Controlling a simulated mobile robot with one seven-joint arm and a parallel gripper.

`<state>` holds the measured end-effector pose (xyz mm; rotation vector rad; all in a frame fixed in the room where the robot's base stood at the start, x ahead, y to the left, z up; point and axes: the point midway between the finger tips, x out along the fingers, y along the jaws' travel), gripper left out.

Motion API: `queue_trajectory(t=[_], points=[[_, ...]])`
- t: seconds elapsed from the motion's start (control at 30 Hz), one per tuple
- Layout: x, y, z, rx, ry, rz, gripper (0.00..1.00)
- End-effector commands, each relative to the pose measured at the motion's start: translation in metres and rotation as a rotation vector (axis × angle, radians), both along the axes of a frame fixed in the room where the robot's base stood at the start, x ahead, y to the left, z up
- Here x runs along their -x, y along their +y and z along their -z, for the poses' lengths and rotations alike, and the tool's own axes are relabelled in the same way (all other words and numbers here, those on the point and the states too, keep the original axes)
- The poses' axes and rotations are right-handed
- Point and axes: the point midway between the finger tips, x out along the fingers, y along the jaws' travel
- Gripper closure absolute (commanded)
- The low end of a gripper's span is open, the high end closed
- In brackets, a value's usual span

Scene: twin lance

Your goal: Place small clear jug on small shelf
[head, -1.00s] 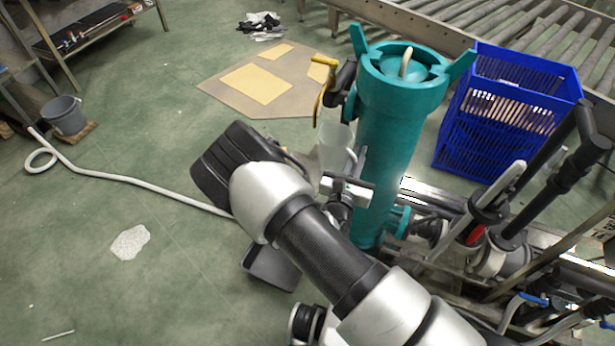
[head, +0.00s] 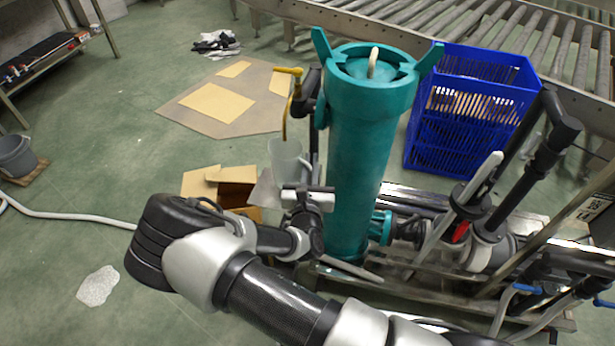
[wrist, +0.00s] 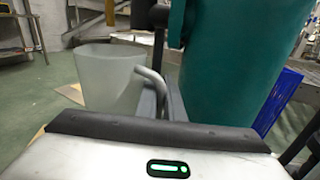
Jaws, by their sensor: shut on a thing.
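The small clear jug (head: 287,160) is translucent and stands roughly upright in the air, left of the teal cylinder. In the wrist view the jug (wrist: 108,80) fills the left-centre, its handle bent toward my fingers. My gripper (head: 309,178) is shut on the jug at its handle side; the fingers (wrist: 163,95) also show in the wrist view. Part of the handle is hidden between them. I cannot tell which thing is the small shelf; a low metal rack (head: 55,62) stands at the far left.
The teal cylinder (head: 360,150) with a yellow-handled valve (head: 290,95) is close beside my gripper. A blue crate (head: 465,120) and roller conveyor (head: 420,25) are behind. An open cardboard box (head: 235,190) and a hose (head: 70,215) lie on the floor. Open floor is at left.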

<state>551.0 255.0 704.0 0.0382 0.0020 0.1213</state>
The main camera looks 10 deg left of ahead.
Motion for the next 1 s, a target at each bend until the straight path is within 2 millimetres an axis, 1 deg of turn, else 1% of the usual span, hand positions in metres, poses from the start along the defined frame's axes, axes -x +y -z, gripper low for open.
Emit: queue_trajectory(t=[0.3, 0.53, 0.67, 0.7, 0.77, 0.8, 1.0], points=[[0.0, 0.0, 0.039, 0.0, 0.0, -0.001, 1.0], [0.0, 0.0, 0.038, -0.001, -0.001, 0.001, 1.0], [0.0, -0.001, 0.041, -0.001, 0.0, 0.001, 1.0], [0.0, -0.001, 0.041, 0.0, 0.0, 0.001, 0.91], [0.0, 0.0, 0.041, 0.0, -0.001, 0.001, 0.8], [0.0, 0.0, 0.041, 0.0, 0.0, 0.001, 0.74], [0.0, 0.0, 0.041, 0.0, 0.0, 0.001, 0.73]])
